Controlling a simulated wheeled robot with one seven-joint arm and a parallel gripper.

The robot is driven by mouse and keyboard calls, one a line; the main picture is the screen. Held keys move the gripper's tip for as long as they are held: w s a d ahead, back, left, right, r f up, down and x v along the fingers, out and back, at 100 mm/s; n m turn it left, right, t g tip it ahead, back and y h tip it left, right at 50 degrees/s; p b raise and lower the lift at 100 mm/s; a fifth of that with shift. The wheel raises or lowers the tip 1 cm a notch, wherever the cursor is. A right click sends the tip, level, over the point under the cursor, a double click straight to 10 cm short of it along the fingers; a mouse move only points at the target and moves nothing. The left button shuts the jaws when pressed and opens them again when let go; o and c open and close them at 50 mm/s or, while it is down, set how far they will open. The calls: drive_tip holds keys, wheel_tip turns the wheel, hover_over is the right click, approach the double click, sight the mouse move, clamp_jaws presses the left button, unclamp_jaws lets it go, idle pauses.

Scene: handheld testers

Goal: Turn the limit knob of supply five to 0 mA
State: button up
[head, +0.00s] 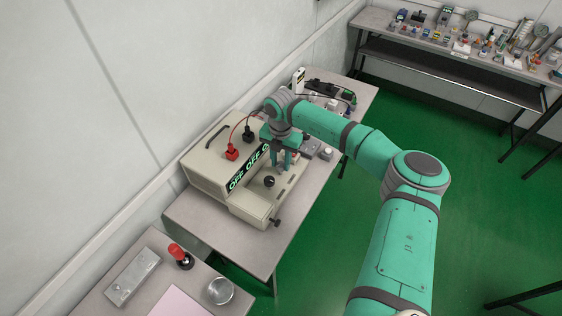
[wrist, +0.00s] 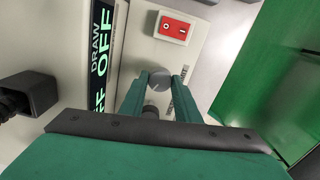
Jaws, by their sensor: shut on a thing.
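A beige supply unit (head: 215,168) stands on the near bench, with a black display strip (head: 248,168) reading OFF in several places. The strip also shows in the wrist view (wrist: 104,45), with the words DRAW and OFF. My gripper (head: 282,168) points down at the unit's front ledge. In the wrist view, my gripper (wrist: 158,84) has its two fingers closed on the sides of a round grey knob (wrist: 158,79). A separate black knob (head: 269,181) stands on the ledge nearer the camera. No supply number or knob scale is readable.
A red switch plate (wrist: 173,28) lies beyond the held knob. Red (head: 232,152) and black (head: 249,133) plugs with leads stand on the unit. A dark clamp-like part (head: 276,222) juts from its near end. A red-topped item (head: 178,252) stands on the nearest table.

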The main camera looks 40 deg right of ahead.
drive_tip(key=n, duration=0.5)
drive_tip(key=shift+n, duration=0.4)
drive_tip(key=n, duration=0.6)
drive_tip(key=shift+s, duration=0.1)
drive_tip(key=n, duration=0.5)
drive_tip(key=shift+n, duration=0.4)
drive_tip(key=n, duration=0.5)
drive_tip(key=shift+d+n, duration=0.1)
drive_tip(key=shift+n, duration=0.2)
drive_tip(key=o, duration=1)
drive_tip(key=shift+o, duration=0.2)
